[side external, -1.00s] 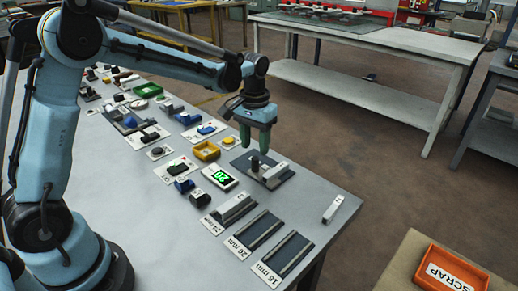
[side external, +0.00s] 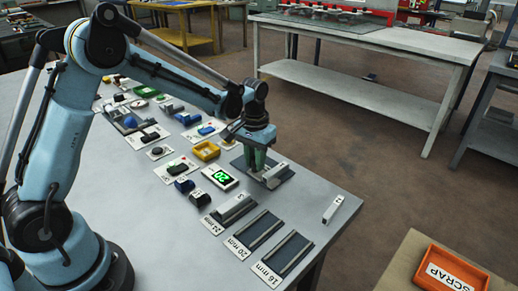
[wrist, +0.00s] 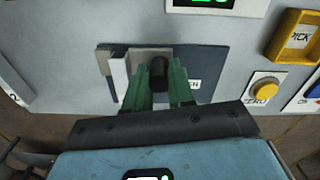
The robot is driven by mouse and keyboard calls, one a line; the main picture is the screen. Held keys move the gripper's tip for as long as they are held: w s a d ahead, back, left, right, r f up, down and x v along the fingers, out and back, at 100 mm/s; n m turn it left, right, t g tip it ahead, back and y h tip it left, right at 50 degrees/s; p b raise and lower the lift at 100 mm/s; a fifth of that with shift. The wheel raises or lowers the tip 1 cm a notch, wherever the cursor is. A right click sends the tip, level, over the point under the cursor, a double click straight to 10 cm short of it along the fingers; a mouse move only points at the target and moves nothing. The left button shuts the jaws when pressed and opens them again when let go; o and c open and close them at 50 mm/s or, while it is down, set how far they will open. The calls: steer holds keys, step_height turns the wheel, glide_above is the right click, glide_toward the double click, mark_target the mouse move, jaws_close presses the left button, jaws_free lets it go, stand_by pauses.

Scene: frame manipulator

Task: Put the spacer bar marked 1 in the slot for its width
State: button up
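A dark measuring plate (side external: 238,163) near the table's right edge holds a black knob (wrist: 158,72) and a pale bar (side external: 277,176). The bar also shows in the wrist view (wrist: 117,78); I cannot read a number on it. My gripper (side external: 260,163) is low over this plate, its green fingers open on either side of the knob, with small gaps. A green-lit display (side external: 220,177) reads 20. Slots labelled 24 mm (side external: 218,224), 20 mm (side external: 251,232) and 16 mm (side external: 284,256) lie in front. Another pale bar (side external: 240,203) lies in the 24 mm slot.
A third pale bar (side external: 333,209) with a small, unclear mark lies near the table corner. An orange SCRAP bin (side external: 452,270) stands beyond the table at right. The 20 mm and 16 mm slots look empty.

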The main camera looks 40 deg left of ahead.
jaws_close()
steer(key=shift+a, duration=1.95)
steer(key=o, duration=0.7)
jaws_free()
steer(key=shift+d, duration=0.1)
steer(key=shift+r, duration=0.15)
steer(key=shift+r, duration=0.3)
step_height(320, 180, up, 11)
steer(key=shift+r, duration=0.15)
